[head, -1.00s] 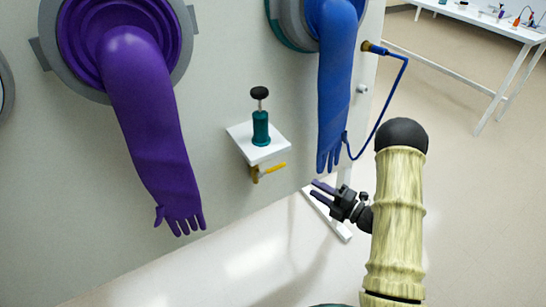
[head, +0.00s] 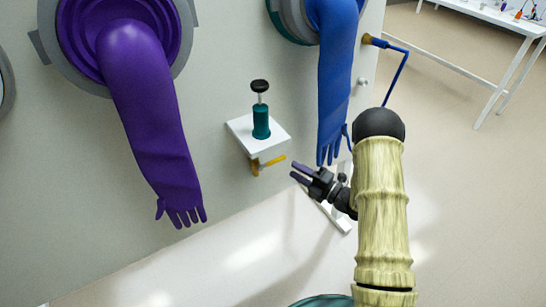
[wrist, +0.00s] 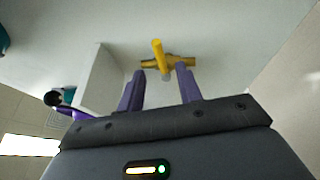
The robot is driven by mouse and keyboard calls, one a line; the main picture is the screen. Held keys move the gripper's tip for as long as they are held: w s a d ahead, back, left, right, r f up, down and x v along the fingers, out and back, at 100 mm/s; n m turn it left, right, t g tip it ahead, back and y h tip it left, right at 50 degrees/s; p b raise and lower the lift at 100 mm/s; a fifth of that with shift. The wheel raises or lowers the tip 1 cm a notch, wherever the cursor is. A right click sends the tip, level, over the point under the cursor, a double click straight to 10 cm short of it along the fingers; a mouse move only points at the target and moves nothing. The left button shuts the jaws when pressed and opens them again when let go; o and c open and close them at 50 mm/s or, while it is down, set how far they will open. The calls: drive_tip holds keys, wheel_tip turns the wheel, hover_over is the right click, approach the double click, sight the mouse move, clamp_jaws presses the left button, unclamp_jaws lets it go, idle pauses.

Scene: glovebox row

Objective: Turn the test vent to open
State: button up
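The test vent is a small brass valve (head: 254,166) with a yellow lever (head: 272,161), under a white shelf on the glovebox wall. In the head view the lever points right, out from the valve. In the wrist view the brass body (wrist: 182,62) lies crosswise and the yellow lever (wrist: 157,50) stands out near its middle. My gripper (head: 297,171) is just right of and slightly below the lever in the head view. Its two purple fingers are apart, with nothing between them. In the wrist view the fingertips (wrist: 160,70) point at the valve, and I cannot tell the remaining gap.
The white shelf (head: 243,128) holds a teal cylinder (head: 261,122) with a black knob. A blue glove (head: 335,85) hangs close behind my gripper, with a blue hose (head: 397,75) at its right. A purple glove (head: 150,120) hangs at the left. Floor below is clear.

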sight(272, 163)
drive_tip(key=x, duration=1)
clamp_jaws()
